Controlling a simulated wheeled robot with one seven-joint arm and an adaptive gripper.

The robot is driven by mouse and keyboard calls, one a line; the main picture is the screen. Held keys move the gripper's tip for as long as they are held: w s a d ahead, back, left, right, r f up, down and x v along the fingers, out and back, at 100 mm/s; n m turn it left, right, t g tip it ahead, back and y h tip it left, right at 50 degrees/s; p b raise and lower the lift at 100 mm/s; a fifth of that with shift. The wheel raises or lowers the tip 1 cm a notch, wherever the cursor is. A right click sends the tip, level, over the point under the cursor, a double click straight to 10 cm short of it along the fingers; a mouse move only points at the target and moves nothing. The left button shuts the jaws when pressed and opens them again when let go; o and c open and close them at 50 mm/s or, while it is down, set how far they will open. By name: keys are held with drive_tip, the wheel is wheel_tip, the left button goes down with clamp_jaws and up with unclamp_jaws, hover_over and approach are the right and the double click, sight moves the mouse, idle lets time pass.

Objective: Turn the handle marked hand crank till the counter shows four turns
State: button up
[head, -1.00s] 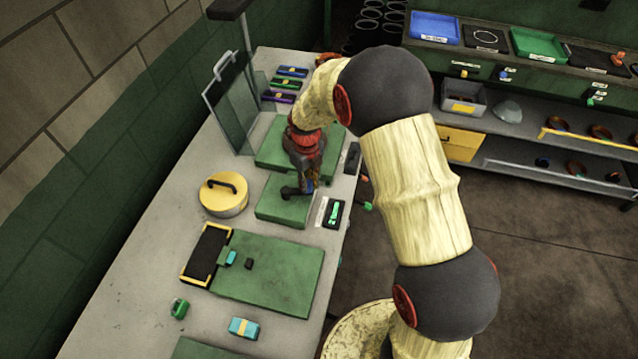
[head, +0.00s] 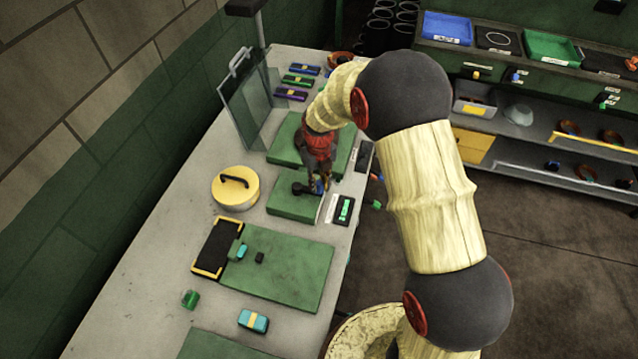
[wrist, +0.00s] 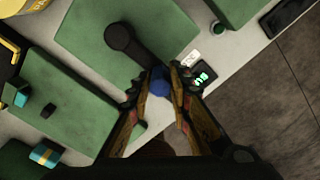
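The hand crank (wrist: 135,48) is a dark arm on a green plate (wrist: 95,75). Its round hub is at the upper left and its blue knob (wrist: 159,84) at the lower right in the wrist view. My gripper (wrist: 159,79) has one finger on each side of the knob and appears shut on it. In the head view my gripper (head: 319,184) is over the right part of the crank's green plate (head: 288,208) and hides part of the crank. The counter (wrist: 203,78) is a black box with lit green digits, too small to read. It also shows in the head view (head: 346,209).
A white label (head: 331,208) lies beside the counter. A yellow round lid (head: 235,192) is left of the crank. A larger green board (head: 285,275) lies nearer. A clear upright panel (head: 250,110) stands farther back. The bench's right edge is close to the counter.

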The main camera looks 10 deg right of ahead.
drive_tip(key=o, duration=0.5)
drive_tip(key=shift+r, duration=0.15)
wheel_tip(320, 180, up, 12)
idle(0.5)
drive_tip(key=shift+c, duration=0.5)
